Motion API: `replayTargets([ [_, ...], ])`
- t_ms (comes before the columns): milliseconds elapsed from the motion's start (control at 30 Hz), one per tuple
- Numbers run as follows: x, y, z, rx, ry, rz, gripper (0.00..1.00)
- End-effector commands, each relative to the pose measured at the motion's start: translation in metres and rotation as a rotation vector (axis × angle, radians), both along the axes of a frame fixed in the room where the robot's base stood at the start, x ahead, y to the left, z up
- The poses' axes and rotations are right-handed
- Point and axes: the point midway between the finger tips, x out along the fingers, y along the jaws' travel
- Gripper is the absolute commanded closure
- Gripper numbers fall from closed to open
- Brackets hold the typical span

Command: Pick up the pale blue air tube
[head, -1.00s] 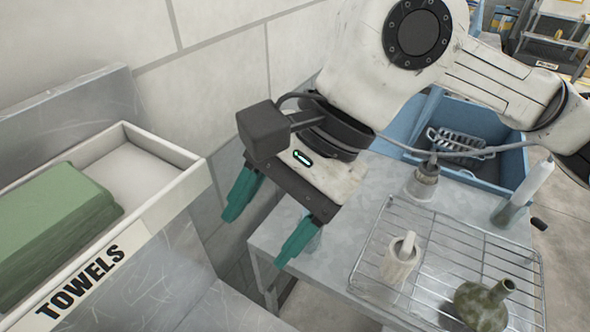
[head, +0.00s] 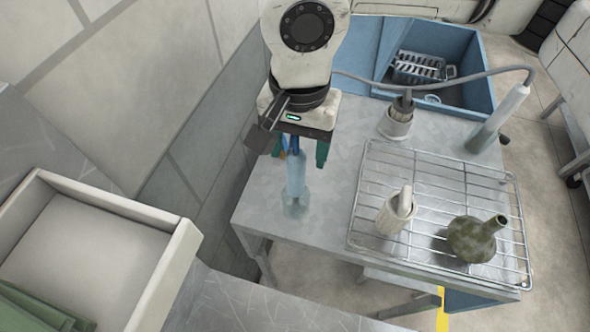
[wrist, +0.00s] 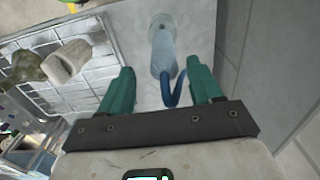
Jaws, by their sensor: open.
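The pale blue air tube (head: 297,178) stands at the left end of the metal table in the head view, with a darker blue part at its top. In the wrist view the tube (wrist: 163,48) shows between and beyond the fingertips, with a curved dark blue piece (wrist: 174,92) near the right finger. My gripper (head: 303,160) is open above the table, its teal fingers around the tube's upper end in the head view. In the wrist view my gripper (wrist: 160,70) has a gap on both sides of the tube. I cannot tell whether a finger touches it.
A wire rack (head: 365,205) on the table holds a pale cup-like vessel (head: 392,216) and a mottled green flask (head: 470,240). Behind are a pale pot (head: 396,122), a clear upright tube (head: 498,118) and a blue bin (head: 470,92).

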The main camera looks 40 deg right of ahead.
Motion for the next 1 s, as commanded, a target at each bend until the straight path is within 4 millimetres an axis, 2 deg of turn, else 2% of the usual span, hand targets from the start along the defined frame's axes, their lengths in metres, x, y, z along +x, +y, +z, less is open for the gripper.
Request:
replayTargets([
  [400,0.006,0.001,-0.046,0.003,0.000,-0.001,0.36],
  [667,0.006,0.001,-0.049,0.002,-0.001,-0.001,0.36],
  [1000,0.006,0.001,-0.049,0.002,-0.001,0.000,0.68],
])
